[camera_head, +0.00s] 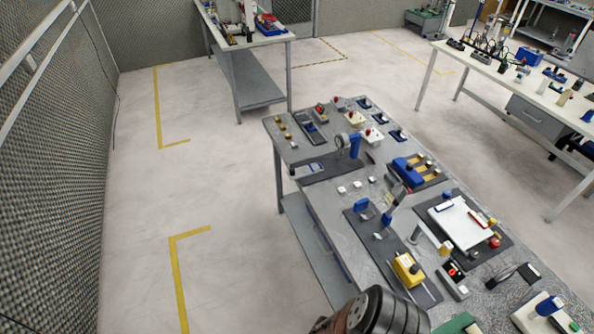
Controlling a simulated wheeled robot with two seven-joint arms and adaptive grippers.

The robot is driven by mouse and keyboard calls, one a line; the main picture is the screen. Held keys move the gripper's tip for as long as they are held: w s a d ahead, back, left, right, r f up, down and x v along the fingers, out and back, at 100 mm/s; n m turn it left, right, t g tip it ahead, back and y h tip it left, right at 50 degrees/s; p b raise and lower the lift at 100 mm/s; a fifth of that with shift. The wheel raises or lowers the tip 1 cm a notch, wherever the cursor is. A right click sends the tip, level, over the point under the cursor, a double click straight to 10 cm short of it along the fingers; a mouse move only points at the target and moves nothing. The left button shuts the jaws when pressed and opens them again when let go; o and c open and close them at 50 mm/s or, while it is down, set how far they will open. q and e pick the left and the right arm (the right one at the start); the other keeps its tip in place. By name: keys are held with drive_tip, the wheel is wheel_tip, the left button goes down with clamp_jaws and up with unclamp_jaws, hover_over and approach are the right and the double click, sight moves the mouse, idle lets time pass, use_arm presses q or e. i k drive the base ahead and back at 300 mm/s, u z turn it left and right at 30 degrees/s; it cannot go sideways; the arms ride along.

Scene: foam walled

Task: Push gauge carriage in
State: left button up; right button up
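A blue stand (355,146) with a round dial gauge (342,141) stands on a dark base plate (338,171) at the left side of the grey workbench. I take it for the gauge carriage, but it is small and its rail cannot be made out. A small grey and blue device (316,167) lies on the same plate, left of the stand. Neither of my grippers shows in this view. A dark ribbed part, likely of my own arm, shows at the bottom edge, well apart from the gauge.
Around the gauge, the grey workbench (312,187) carries red-buttoned boxes (355,118), a blue fixture (405,170), a yellow block (408,268) and a white clipboard (460,225). Other tables stand behind and to the right. The floor (225,190) left of the bench is clear.

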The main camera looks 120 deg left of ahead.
sight(299, 173)
drive_tip(key=u, duration=3.9)
